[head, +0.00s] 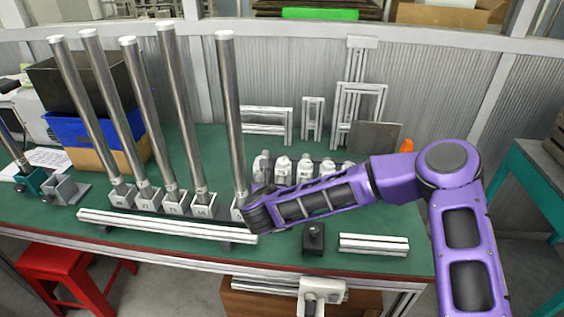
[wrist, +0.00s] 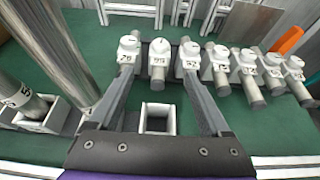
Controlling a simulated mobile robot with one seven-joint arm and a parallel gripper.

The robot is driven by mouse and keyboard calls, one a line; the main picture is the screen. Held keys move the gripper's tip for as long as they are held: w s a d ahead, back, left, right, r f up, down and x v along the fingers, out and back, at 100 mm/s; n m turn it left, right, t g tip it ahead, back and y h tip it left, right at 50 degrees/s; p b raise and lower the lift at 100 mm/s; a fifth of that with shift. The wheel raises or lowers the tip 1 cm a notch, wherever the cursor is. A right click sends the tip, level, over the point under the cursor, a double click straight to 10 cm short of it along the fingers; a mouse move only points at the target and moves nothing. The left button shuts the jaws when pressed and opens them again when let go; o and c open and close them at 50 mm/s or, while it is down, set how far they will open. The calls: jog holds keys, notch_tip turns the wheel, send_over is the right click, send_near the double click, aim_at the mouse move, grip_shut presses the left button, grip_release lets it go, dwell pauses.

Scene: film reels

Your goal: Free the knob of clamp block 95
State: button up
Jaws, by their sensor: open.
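Several white clamp blocks with round knobs stand in a row on the green table. The one with a label that looks like 95 (wrist: 158,58) is straight ahead in the wrist view. Neighbouring clamp blocks stand close on its left (wrist: 129,50) and right (wrist: 190,56). My gripper (wrist: 158,72) is open, its two fingers reaching toward the row, one on each side of the 95 block's line. Nothing is held between them. Whether the fingertips touch any block cannot be told. In the head view my gripper's fingers are hidden behind my wrist.
An empty white square socket (wrist: 157,118) lies between the fingers, nearer me. A tall steel pole (head: 231,120) stands close to my wrist, with several more poles left. A long white rail (head: 165,225), a short rail (head: 373,244) and a dark block (head: 313,238) lie in front.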

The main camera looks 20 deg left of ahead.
aim_at(283, 162)
jog(key=x, duration=1.7)
jog(key=shift+w+d, duration=0.1)
jog(key=shift+w, duration=0.1)
grip_shut()
jog(key=shift+b, duration=0.4)
